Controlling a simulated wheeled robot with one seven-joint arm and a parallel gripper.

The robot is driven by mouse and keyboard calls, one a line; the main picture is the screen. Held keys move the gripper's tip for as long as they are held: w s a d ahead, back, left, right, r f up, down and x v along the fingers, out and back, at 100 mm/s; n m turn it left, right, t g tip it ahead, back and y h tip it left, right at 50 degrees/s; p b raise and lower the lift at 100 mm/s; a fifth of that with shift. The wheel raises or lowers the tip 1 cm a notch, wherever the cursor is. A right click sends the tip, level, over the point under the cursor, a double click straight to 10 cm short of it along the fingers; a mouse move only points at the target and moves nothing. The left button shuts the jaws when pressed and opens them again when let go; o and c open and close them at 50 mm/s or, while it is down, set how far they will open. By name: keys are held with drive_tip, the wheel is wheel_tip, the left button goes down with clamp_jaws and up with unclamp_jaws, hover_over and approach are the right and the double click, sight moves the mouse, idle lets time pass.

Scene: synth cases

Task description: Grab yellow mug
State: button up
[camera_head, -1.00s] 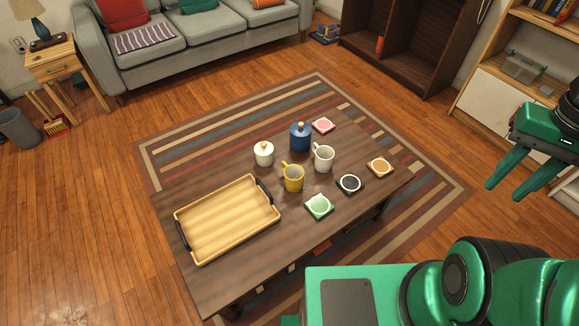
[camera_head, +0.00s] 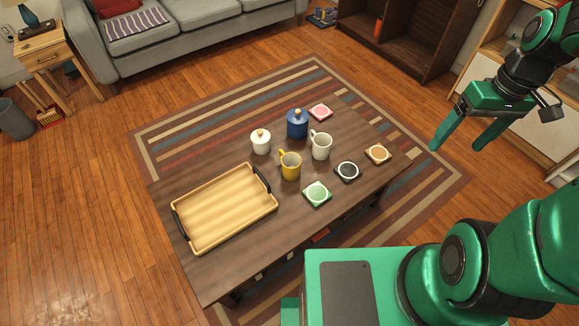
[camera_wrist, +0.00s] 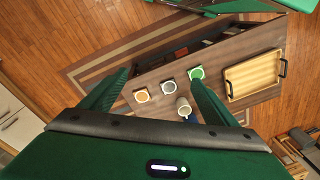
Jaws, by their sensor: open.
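The yellow mug (camera_head: 291,165) stands upright on the dark wooden table (camera_head: 232,272), its handle toward the upper left. It is right of the wooden tray and just left of the white mug (camera_head: 321,146). My gripper (camera_head: 453,147) is open and empty, in the air right of the table and well apart from the mug. In the wrist view my gripper's fingers (camera_wrist: 160,88) spread over the table, with the white mug (camera_wrist: 183,107) between and below them. I cannot make out the yellow mug there; a finger may hide it.
A wooden tray (camera_head: 179,229) with dark handles fills the table's left part. A white jar (camera_head: 260,142) and a blue jar (camera_head: 297,125) stand behind the mug. Green (camera_head: 317,194), black (camera_head: 347,171), orange (camera_head: 378,154) and pink (camera_head: 320,112) coasters lie around. A grey sofa stands behind.

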drive_tip(key=w+a+f+n+y, duration=0.2)
drive_tip(key=w+a+f+n, duration=0.35)
drive_tip(key=w+f, duration=0.35)
drive_tip(key=n+t+y, duration=0.6)
drive_tip(key=t+y, duration=0.1)
drive_tip(key=y, duration=0.1)
approach(284, 160)
drive_tip(key=shift+m, duration=0.35)
drive_tip(key=shift+x, duration=3.65)
drive_tip(key=shift+w, duration=0.1)
drive_tip(key=c, duration=1.3)
